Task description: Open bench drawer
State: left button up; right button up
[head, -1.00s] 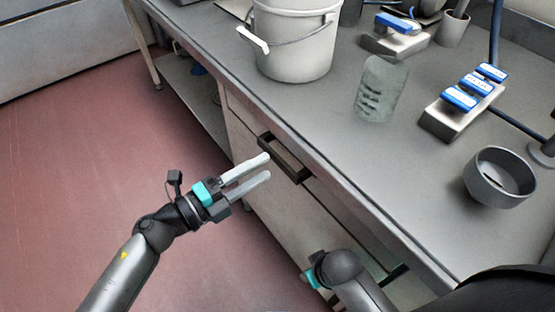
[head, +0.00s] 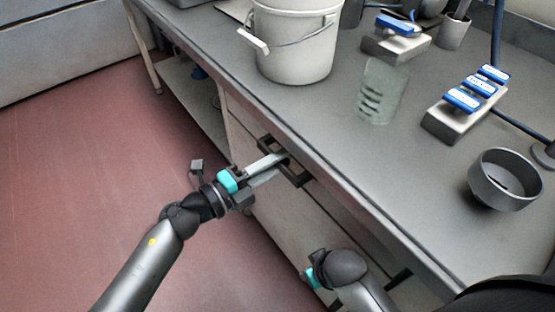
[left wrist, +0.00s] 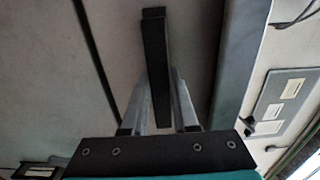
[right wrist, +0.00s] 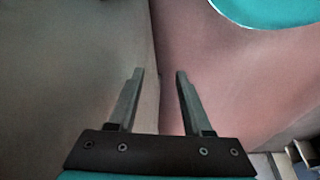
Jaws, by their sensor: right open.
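The bench drawer (head: 241,112) is a pale front under the grey worktop and looks shut. Its dark bar handle (head: 298,180) stands out from the front; it also shows in the left wrist view (left wrist: 156,50). My left gripper (head: 280,164) is at the handle. In the left wrist view its two fingers (left wrist: 160,75) are apart, one on each side of the bar, and I see no clear grip. My right gripper (right wrist: 160,72) is open and empty, low by the bench front. In the head view its fingers are mostly hidden by its own arm.
On the worktop (head: 310,115) stand a white bucket (head: 293,45), a translucent ribbed cup (head: 381,92), a grey bowl (head: 503,182) and a block with blue-topped items (head: 455,122). The red floor (head: 90,180) left of the bench is clear.

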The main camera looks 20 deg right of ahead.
pick_arm(q)
grip_shut()
dwell(0.9)
